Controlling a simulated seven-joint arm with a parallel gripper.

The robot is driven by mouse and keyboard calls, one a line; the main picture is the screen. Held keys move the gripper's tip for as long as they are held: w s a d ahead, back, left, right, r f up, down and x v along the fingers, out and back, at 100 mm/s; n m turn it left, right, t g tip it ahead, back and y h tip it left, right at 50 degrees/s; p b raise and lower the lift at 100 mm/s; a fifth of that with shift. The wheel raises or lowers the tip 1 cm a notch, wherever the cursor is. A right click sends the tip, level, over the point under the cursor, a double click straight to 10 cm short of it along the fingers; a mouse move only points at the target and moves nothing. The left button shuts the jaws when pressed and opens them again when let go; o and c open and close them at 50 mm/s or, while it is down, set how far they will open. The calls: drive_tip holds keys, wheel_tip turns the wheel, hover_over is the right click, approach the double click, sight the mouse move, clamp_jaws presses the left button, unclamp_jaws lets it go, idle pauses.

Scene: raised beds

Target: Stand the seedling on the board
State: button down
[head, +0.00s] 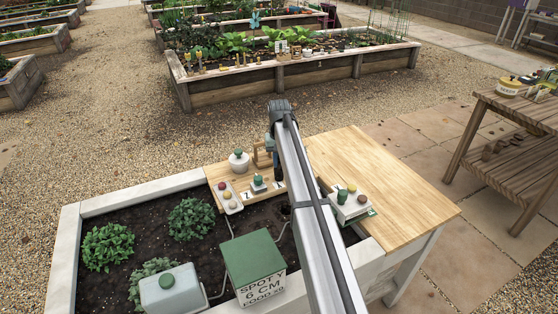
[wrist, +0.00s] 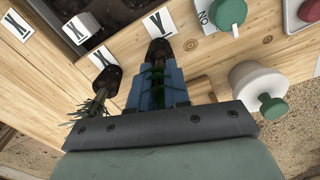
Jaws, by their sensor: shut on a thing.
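My gripper (wrist: 158,82) has blue fingers shut around the green stem of a seedling (wrist: 158,52), whose dark root plug points away from the wrist camera, beside a card marked Y. Whether the plug touches the wood below cannot be told. A second seedling (wrist: 105,80), with a dark plug and thin green leaves, is left of my fingers near a card marked X. The pale wooden board (wrist: 55,75) carries these cards.
A green-topped box (head: 254,260) is in front. Right of my arm, the bench top (head: 375,175) has free room beyond a white block with knobs (head: 347,204).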

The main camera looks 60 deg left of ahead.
drive_tip(key=shift+f, duration=0.1)
drive_tip(key=c, duration=1.1)
unclamp_jaws()
wheel_tip(320, 180, up, 12)
